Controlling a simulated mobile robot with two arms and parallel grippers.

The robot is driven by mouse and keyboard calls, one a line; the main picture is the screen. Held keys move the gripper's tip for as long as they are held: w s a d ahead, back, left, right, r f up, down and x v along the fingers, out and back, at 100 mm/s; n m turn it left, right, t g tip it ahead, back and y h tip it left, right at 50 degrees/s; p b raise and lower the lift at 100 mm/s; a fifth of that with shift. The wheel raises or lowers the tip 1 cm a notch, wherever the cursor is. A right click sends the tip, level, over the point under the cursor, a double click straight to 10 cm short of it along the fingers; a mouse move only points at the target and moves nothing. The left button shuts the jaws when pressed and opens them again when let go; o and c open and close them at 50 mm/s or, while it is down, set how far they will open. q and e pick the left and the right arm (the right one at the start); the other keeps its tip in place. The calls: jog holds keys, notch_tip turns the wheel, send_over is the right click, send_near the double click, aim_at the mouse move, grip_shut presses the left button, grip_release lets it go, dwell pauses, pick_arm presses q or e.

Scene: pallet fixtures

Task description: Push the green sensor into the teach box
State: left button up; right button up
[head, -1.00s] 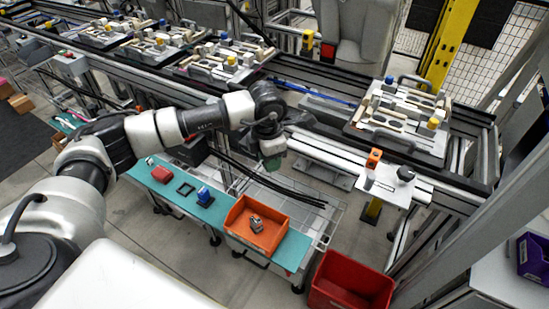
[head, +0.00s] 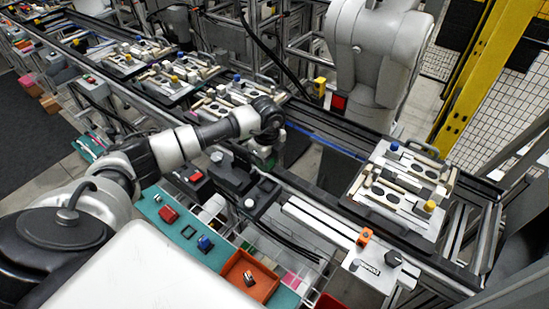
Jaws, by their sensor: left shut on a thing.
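My left gripper (head: 265,150) is shut on a small dark green thing (head: 262,157), which looks like the green sensor; the fingers and arm hide much of it. It is held close above a black box (head: 262,194) at the near side of the conveyor. I cannot tell whether the two touch. The black box has a pale round spot on it; I cannot tell for certain that it is the teach box. My right gripper is not in view.
A pallet fixture (head: 385,205) stands on the conveyor at right. A small orange device (head: 364,237) sits on the white plate.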

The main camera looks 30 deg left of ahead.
pick_arm(q)
jog(key=shift+w+a, duration=0.1)
jog(key=shift+s+f+n+b, duration=0.3)
jog(key=shift+s+f+b, duration=0.1)
jog(key=shift+b, duration=0.1)
jog(key=b, duration=0.3)
send_over(267, 187)
jog(key=f, duration=0.4)
jog(key=shift+w, duration=0.25)
jog(key=shift+f+b, duration=0.5)
jog(key=shift+f, duration=0.25)
jog(key=shift+f+b, duration=0.55)
jog(key=shift+f, duration=0.35)
dwell(0.7)
jog(key=shift+s+f, duration=0.25)
jog(key=shift+f, duration=0.05)
dwell(0.3)
